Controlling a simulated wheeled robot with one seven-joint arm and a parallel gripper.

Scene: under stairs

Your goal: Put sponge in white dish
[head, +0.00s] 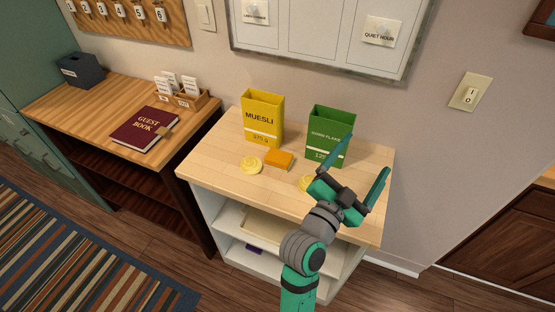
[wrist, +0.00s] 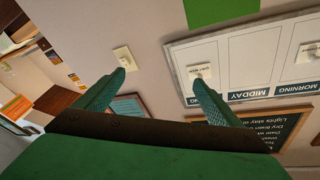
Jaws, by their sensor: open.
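An orange block (head: 279,158), which looks like the sponge, lies on the light wood top of the cabinet (head: 220,168), in front of the muesli box. My gripper (head: 368,155) is open and empty, raised above the right part of the cabinet top. It is to the right of the orange block and apart from it. In the wrist view my open gripper (wrist: 158,77) points at the wall, with nothing between the fingers. I cannot make out a white dish for certain; a pale, shallow thing (head: 262,226) sits on the cabinet's shelf, partly hidden.
A yellow muesli box (head: 262,117) and green corn flakes box (head: 326,135) stand at the back. One yellow round thing (head: 251,165) lies left of the block; another (head: 307,184) is partly behind my gripper. A desk with a guest book (head: 145,130) stands left.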

